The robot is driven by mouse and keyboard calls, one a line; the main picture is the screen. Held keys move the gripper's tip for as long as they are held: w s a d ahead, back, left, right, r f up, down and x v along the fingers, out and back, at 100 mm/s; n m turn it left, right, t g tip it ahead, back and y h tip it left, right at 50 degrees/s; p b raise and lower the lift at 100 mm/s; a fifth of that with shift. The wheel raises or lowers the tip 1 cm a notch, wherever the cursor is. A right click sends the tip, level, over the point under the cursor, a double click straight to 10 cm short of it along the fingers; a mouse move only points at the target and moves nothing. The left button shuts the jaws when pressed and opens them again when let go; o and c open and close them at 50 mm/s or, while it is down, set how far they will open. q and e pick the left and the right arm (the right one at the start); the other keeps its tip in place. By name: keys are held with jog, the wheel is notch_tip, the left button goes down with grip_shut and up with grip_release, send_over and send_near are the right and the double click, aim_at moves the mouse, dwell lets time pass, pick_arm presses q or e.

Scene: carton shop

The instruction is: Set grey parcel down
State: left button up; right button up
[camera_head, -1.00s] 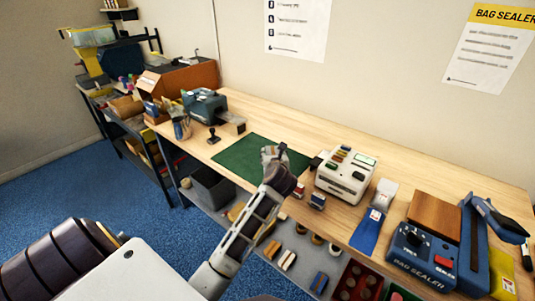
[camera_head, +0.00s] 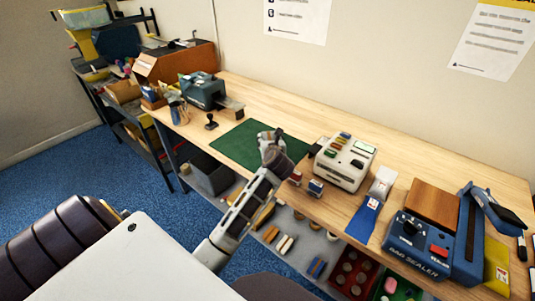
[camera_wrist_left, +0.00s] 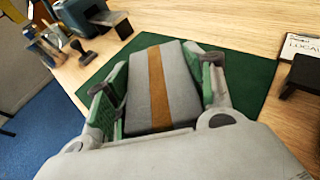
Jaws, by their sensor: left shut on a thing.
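The grey parcel (camera_wrist_left: 170,70), a grey block with a brown band along it, lies between the two green-padded fingers of my left gripper (camera_wrist_left: 157,85) in the left wrist view. The gripper is shut on it. The dark green mat (camera_wrist_left: 245,85) spreads behind and beneath the parcel. In the head view my left gripper (camera_head: 270,138) is over the right part of the green mat (camera_head: 237,146), and the parcel is mostly hidden there. I cannot tell whether the parcel touches the mat. My right gripper is not in view.
A white device with coloured buttons (camera_head: 344,163) stands right of the mat, with small stamps (camera_head: 316,188) near the bench edge. A blue bag sealer (camera_head: 425,245) is further right. A stamp (camera_head: 211,122) and a dark machine (camera_head: 204,90) stand left. The mat's left part is clear.

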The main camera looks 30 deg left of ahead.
pick_arm(q)
jog(key=shift+f, duration=2)
jog(key=shift+f, duration=0.1)
jog(key=shift+f, duration=1.75)
jog(key=shift+f, duration=0.15)
jog(key=o, duration=0.9)
jog(key=shift+c, duration=0.2)
